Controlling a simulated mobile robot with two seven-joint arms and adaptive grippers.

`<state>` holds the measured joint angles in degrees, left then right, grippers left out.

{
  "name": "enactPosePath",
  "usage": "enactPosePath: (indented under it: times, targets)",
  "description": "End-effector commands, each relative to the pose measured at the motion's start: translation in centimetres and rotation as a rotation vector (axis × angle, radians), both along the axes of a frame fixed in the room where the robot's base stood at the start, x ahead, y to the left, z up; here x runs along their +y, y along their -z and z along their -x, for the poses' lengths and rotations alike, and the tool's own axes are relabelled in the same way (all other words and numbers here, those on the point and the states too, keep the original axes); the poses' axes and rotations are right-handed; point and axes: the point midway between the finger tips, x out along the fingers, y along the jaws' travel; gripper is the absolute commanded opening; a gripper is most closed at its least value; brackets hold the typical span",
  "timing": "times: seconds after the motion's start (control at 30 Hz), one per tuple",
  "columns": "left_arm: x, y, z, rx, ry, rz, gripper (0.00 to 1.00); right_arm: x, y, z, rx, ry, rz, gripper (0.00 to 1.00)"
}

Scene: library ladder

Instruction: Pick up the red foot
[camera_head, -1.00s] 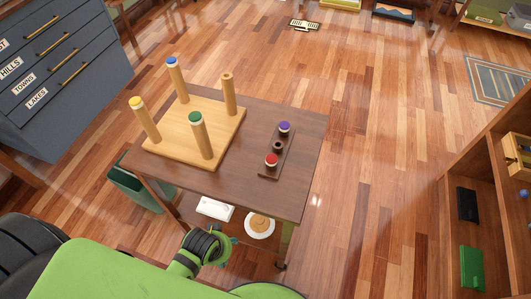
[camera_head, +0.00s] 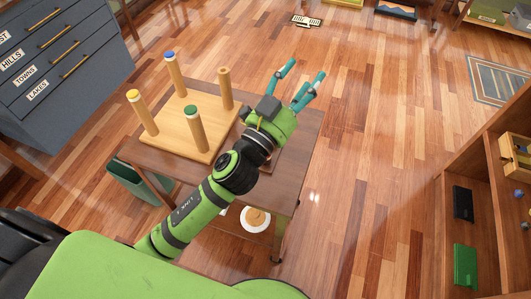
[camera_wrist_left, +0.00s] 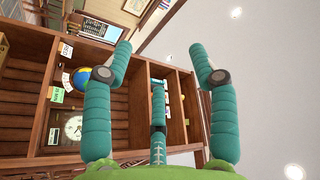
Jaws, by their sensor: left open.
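The red foot is hidden behind my left arm and hand in the head view. A small part of its dark holder strip (camera_head: 272,165) shows beside the hand. The pale wooden stool (camera_head: 170,139) lies upside down on the brown table (camera_head: 270,195), legs up. Its legs carry a blue foot (camera_head: 169,55), a yellow foot (camera_head: 133,94) and a green foot (camera_head: 191,110); the back right leg end (camera_head: 224,71) is bare. My left gripper (camera_head: 303,82) is open and empty above the table's right side, its teal fingers spread. They also show in the left wrist view (camera_wrist_left: 165,62).
A blue-grey drawer cabinet (camera_head: 65,75) stands at left and a wooden shelf (camera_head: 490,200) at right. A green bin (camera_head: 135,188) stands by the table. The floor right of the table is clear. The wrist view faces a bookcase (camera_wrist_left: 105,48) and ceiling.

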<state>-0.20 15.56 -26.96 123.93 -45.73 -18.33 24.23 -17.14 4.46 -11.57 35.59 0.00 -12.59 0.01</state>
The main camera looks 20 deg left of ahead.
Motion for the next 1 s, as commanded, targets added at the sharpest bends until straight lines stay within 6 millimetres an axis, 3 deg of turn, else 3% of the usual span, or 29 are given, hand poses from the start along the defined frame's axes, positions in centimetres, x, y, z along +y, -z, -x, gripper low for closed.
enactPosePath:
  times: [0.03, 0.07, 0.17, 0.27, 0.37, 0.47, 0.5, 0.6, 0.7, 0.8, 0.9, 1.0]
  targets:
    - [-3.3, -2.5, 0.5, -0.14, 0.121, -0.074, 0.59, -0.2, 0.0, 0.0, 0.0, 0.001, 0.002, 0.57]
    - [-5.3, -3.4, 1.1, -0.214, 0.198, -0.122, 0.59, -0.2, 0.0, 0.0, -0.001, 0.001, 0.003, 0.57]
    - [-11.5, -4.1, 4.1, -0.411, 0.47, -0.317, 0.59, -0.3, 0.0, 0.0, 0.0, 0.003, 0.004, 0.57]
    - [-16.0, -1.1, 7.3, -0.523, 0.752, -0.57, 0.59, -0.4, 0.0, 0.0, 0.0, 0.003, 0.005, 0.57]
    - [-17.2, 4.8, 9.2, -0.531, 1.018, -0.877, 0.59, -0.4, 0.0, 0.0, 0.0, 0.003, 0.005, 0.57]
    - [-14.7, 11.4, 9.0, -0.42, 1.236, -1.217, 0.59, -0.4, 0.0, 0.0, 0.001, 0.003, 0.005, 0.57]
    - [-12.7, 13.7, 8.3, -0.347, 1.298, -1.353, 0.59, -0.4, 0.0, 0.0, 0.001, 0.003, 0.005, 0.57]
    - [-6.7, 17.6, 6.3, -0.116, 1.396, -1.651, 0.59, -0.4, 0.0, 0.0, 0.001, 0.003, 0.005, 0.57]
    - [-0.9, 19.0, 4.3, 0.122, 1.417, -1.868, 0.59, -0.4, 0.0, 0.0, 0.001, 0.002, 0.005, 0.57]
    - [3.3, 19.0, 3.1, 0.306, 1.403, -1.998, 0.59, -0.4, 0.0, 0.0, 0.001, 0.002, 0.005, 0.57]
    - [5.6, 19.0, 2.5, 0.411, 1.389, -2.06, 0.59, -0.3, -0.1, 0.1, 0.001, 0.001, 0.004, 0.57]
    - [6.3, 19.6, 2.4, 0.445, 1.387, -2.077, 0.59, -0.3, -0.4, 0.1, 0.002, 0.0, 0.005, 0.57]
